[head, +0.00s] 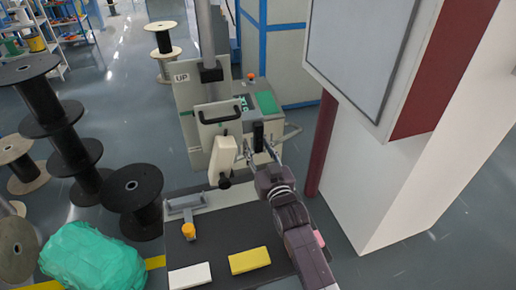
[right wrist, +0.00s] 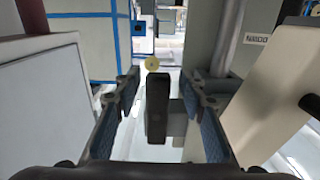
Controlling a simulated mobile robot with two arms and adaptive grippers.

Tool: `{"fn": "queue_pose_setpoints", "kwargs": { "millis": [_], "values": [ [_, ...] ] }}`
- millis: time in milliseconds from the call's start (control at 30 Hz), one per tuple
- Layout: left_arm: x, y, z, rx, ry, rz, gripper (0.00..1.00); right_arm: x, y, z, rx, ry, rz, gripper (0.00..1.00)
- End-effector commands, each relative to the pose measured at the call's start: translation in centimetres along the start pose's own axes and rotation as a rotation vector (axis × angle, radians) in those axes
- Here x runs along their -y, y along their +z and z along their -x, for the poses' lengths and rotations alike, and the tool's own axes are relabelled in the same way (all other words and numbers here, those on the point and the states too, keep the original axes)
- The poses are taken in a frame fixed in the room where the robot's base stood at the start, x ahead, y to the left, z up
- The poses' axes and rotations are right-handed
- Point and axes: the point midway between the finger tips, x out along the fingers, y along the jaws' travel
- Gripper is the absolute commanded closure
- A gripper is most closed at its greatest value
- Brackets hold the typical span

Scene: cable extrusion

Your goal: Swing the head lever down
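A black upright lever handle (head: 258,134) stands on the grey machine, beside its green panel. In the right wrist view the black lever (right wrist: 157,105) stands upright between my two fingers, with a visible gap on both sides. My right gripper (head: 260,149) is open around it, and its fingers also show in the wrist view (right wrist: 160,88). The machine's cream arm (head: 223,160) with a black knob is just left of the gripper. My left gripper is not in view.
A dark bench (head: 215,252) with a yellow block (head: 250,260) and a white block (head: 190,276) lies below. A white pillar (head: 405,175) with a large panel rises close on the right. Black spools (head: 133,195) stand at left.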

Motion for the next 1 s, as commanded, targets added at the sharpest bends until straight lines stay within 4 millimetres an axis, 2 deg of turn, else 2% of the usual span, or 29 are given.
{"fn": "queue_pose_setpoints", "kwargs": {
  "millis": [133,267,700,833,1000],
  "values": [
    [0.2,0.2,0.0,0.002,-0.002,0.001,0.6,-0.1,0.1,0.5,0.0,0.001,0.001,0.62],
    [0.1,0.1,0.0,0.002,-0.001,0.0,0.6,-0.1,0.1,2.0,0.001,0.001,0.002,0.62],
    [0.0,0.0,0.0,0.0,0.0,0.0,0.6,0.0,0.1,10.1,0.001,0.0,0.0,0.62],
    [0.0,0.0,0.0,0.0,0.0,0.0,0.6,0.1,0.1,11.4,0.001,-0.001,0.0,0.62],
    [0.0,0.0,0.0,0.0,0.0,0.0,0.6,0.1,0.0,12.0,0.0,-0.001,0.0,0.62]
  ]
}}
